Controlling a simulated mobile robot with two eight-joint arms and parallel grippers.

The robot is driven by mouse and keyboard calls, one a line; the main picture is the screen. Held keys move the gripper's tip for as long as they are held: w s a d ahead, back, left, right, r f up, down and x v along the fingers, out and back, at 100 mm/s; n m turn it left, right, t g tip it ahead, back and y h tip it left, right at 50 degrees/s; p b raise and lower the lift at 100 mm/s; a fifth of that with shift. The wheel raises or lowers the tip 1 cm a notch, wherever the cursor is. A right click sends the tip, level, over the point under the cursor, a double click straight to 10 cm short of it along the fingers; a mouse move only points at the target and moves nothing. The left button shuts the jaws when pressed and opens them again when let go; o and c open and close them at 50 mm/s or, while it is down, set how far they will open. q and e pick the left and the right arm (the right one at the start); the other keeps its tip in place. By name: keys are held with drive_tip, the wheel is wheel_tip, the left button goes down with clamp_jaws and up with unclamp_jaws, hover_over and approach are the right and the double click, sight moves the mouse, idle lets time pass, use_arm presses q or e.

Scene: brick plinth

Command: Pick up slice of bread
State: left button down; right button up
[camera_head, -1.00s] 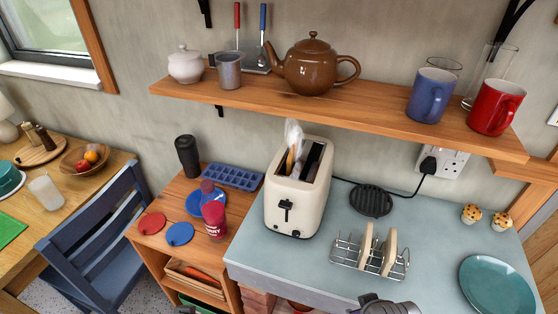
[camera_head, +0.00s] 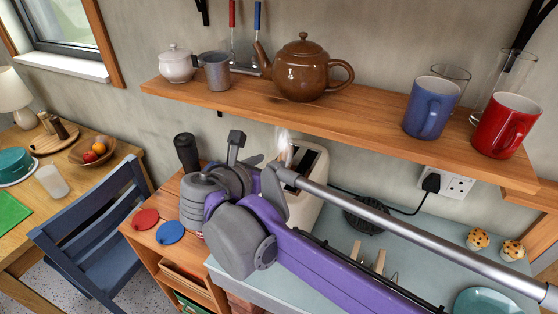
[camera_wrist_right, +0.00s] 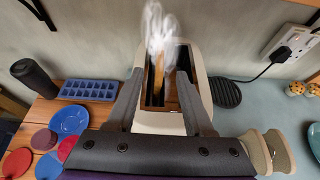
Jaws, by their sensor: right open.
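The cream toaster (camera_wrist_right: 203,85) stands on the counter, with a browned slice of bread (camera_wrist_right: 158,76) upright in its left slot and white steam rising from it. My right gripper (camera_wrist_right: 161,90) is open above the toaster, its two fingers apart on either side of the slots, with nothing held. In the head view my right arm hides much of the toaster (camera_head: 306,205), and the slice is hard to make out there. Two pale slices (camera_head: 380,260) stand in the toast rack, partly behind my arm. My left gripper is out of view.
A wooden shelf (camera_head: 360,122) with a brown teapot (camera_head: 304,68) and mugs hangs above the toaster. A dark tumbler (camera_wrist_right: 34,77) and a blue ice tray (camera_wrist_right: 88,90) stand to the left. A black cord runs to the wall socket (camera_head: 446,183).

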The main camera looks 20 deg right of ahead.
sight(283, 153)
drive_tip(key=shift+w+r, duration=0.1)
drive_tip(key=shift+w, duration=0.15)
drive_tip(key=shift+w+d, duration=0.1)
drive_tip(key=shift+d, duration=0.2)
drive_tip(key=x, duration=0.9)
drive_tip(key=shift+d+p, duration=0.15)
drive_tip(key=shift+p, duration=0.15)
clamp_jaws()
idle(0.7)
